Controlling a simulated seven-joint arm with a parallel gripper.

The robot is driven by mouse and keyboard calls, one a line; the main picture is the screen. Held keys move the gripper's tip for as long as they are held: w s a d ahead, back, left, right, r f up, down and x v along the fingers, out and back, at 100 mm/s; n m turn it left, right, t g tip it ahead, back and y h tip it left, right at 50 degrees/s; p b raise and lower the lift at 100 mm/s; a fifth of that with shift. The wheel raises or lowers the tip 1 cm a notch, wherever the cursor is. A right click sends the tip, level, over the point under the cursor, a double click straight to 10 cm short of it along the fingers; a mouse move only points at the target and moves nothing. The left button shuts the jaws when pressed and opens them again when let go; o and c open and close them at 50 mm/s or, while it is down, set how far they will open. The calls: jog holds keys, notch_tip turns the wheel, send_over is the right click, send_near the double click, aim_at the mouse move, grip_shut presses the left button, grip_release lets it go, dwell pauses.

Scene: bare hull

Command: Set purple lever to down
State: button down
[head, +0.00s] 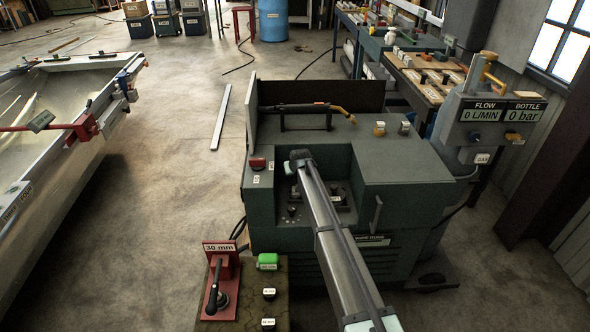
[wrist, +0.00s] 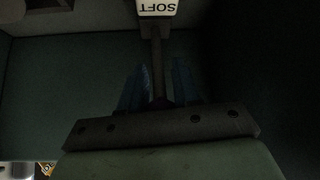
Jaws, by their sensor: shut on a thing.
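No purple surface shows clearly in either view. In the wrist view, a dark upright lever stem (wrist: 157,60) stands between two bluish fingers of my gripper (wrist: 157,85), which is shut on it. A white label reading SOFT (wrist: 157,8), upside down in the picture, is at the stem's top end. In the head view, my arm reaches into the recess of the green machine (head: 405,170); the fingers and the held part are hidden there. Small dark controls (head: 292,211) show in the recess, too small to read.
The recess walls stand close around my gripper. A torch (head: 310,107) lies on a rack on the machine. A red 30 mm stand (head: 221,285) with a black lever is at front left. The gas panel (head: 492,122) reads 0 L/MIN and 0 bar.

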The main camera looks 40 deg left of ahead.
jog(key=shift+s+d+f+t+y, duration=0.4)
jog(key=shift+s+d+t+y, duration=0.3)
jog(key=shift+t+y, duration=0.15)
jog(key=c, duration=0.9)
grip_release()
jog(key=shift+c, duration=0.2)
jog(key=shift+d, duration=0.1)
jog(key=v, duration=1.3)
jog(key=shift+s+d+r, duration=0.2)
jog(key=shift+s, duration=0.05)
